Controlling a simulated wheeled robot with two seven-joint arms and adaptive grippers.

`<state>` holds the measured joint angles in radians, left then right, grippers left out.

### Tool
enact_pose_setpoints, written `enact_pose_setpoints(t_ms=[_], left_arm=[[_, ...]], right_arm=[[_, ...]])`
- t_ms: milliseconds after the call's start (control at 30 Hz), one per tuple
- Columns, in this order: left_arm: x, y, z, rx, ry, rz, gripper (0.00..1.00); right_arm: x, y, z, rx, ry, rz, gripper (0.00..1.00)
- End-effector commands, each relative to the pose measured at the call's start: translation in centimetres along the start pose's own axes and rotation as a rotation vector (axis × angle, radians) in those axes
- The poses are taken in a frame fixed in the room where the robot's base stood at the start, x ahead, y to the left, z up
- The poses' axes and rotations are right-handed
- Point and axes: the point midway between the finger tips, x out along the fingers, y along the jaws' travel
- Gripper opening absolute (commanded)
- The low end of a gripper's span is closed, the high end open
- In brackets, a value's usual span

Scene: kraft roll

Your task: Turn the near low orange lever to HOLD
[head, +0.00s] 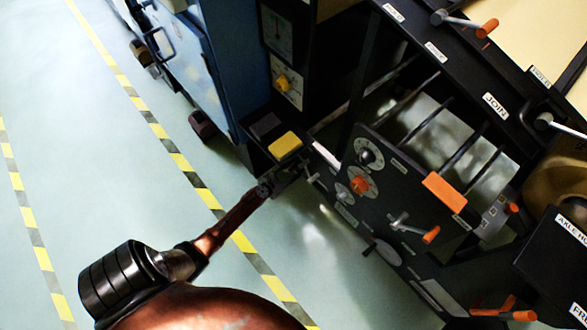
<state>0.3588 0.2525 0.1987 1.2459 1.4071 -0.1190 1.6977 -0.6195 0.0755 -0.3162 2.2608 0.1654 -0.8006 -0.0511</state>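Several orange-tipped levers show on the dark machine. One with a grey arm and orange grip (430,235) is low on the front panel. Another orange lever (505,313) is at the bottom edge of the picture, and I cannot tell for sure which is the near low one. My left arm reaches up from the bottom left. Its gripper (297,178) is small and dark, left of the panel and just below a yellow block, apart from both levers. Its fingers are hard to make out. My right gripper is not in view.
The dark panel (385,190) carries round dials, an orange knob (360,185) and an orange block (444,192). A yellow block (285,145) sits on a dark ledge. A blue cabinet (180,50) stands at the top left. Floor with striped tape is clear at left.

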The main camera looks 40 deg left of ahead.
Motion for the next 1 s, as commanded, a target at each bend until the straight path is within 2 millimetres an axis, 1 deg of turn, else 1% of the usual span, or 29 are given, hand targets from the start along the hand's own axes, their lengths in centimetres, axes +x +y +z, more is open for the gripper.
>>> enact_pose_setpoints(t_ms=[67, 500, 933, 967, 1000], left_arm=[[0.0, 0.0, 0.1, 0.001, -0.001, 0.000, 0.30], [0.0, -0.1, 0.0, 0.003, 0.000, -0.002, 0.00], [0.0, -0.2, 0.0, 0.001, 0.000, -0.004, 0.00], [-0.8, 2.6, -1.3, 0.189, 0.050, -0.009, 0.00], [-0.1, 0.5, -0.2, 0.122, 0.016, -0.003, 0.00]], right_arm=[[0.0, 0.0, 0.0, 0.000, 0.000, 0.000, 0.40], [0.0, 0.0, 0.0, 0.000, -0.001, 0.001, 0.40], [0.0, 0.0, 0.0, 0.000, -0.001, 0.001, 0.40], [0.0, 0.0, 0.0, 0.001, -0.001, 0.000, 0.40], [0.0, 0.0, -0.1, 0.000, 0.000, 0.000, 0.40]])
